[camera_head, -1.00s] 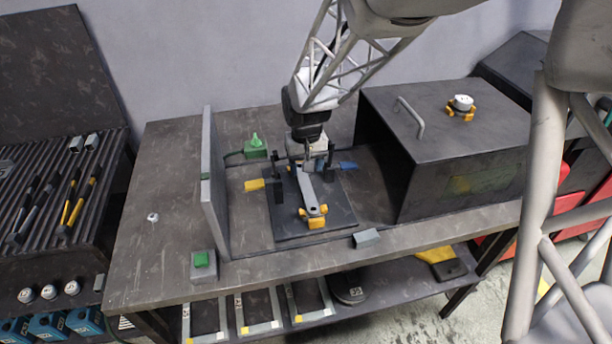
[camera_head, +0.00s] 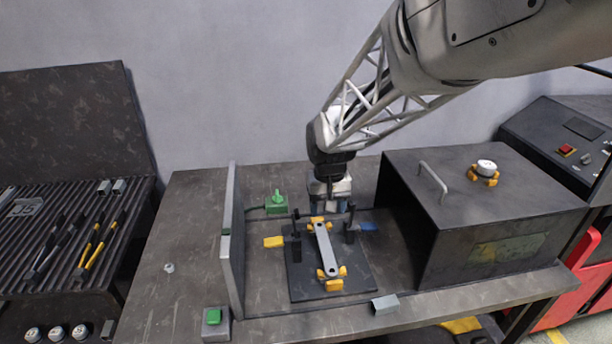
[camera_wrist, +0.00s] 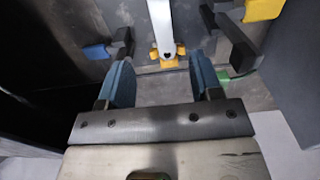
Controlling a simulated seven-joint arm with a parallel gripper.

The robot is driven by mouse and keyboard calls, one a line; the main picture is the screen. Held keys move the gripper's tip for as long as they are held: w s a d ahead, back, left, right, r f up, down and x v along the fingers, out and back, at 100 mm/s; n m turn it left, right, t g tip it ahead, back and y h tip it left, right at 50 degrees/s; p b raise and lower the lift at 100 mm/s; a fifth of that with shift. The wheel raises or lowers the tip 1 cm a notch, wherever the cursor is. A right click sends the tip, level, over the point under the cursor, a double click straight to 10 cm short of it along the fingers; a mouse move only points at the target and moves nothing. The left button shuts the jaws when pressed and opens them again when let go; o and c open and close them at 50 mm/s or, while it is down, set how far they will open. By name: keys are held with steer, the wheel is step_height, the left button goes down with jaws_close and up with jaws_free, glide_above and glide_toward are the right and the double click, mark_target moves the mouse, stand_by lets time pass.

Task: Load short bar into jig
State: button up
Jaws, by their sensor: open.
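A grey flat bar (camera_head: 325,246) with rounded ends lies lengthwise in the jig, a dark plate (camera_head: 358,284) with yellow locators (camera_head: 332,278) at the bar's two ends. Dark clamp posts stand on both sides of the bar. My gripper (camera_head: 328,208) is just behind the jig's far end, apart from the bar. In the wrist view, my gripper (camera_wrist: 161,62) has its two blue fingers spread with nothing between them. The bar (camera_wrist: 160,18) also shows there, its near end at a yellow locator beyond the fingertips.
A dark open-sided box (camera_head: 495,240) stands close right of the jig. An upright grey panel (camera_head: 232,245) stands on the left. A small grey channel piece (camera_head: 385,304) lies at the front edge, and a green button box (camera_head: 215,319) sits front left.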

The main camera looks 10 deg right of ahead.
steer(key=shift+s+r, duration=0.1)
steer(key=s+d+r+t, duration=0.1)
steer(key=s+r, duration=0.4)
steer(key=s, duration=0.8)
steer(key=s+d+r+t, duration=0.1)
steer(key=s+r, duration=0.4)
steer(key=s, duration=0.8)
steer(key=shift+s+d+r+t, duration=0.15)
steer(key=shift+d+t, duration=0.15)
steer(key=shift+d, duration=0.4)
